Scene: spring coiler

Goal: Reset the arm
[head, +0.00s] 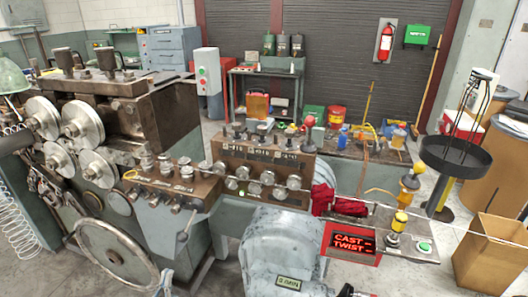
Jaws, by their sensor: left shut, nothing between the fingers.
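The spring coiler (165,115) fills the left and middle, with large round feed rollers (92,122) and a handwheel (115,255). No part is labelled as the arm. A red-knobbed lever (308,125) stands upright at the right end of the central brown block. Two yellow-topped controls (410,183) (399,222) stand on the right-hand panel. My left gripper (165,280) shows only as pale tips at the bottom edge, shut and empty, in front of the machine and apart from the levers. A dark piece at the bottom, right of centre, may be my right gripper (348,291); its fingers are cut off.
A lit red CAST TWIST sign (352,243) and green button (424,247) are at the right. Red cloth (335,202) lies on the panel. A round black tray stand (455,156) and open cardboard box (490,252) stand farther right. A grey motor housing (275,250) is front centre.

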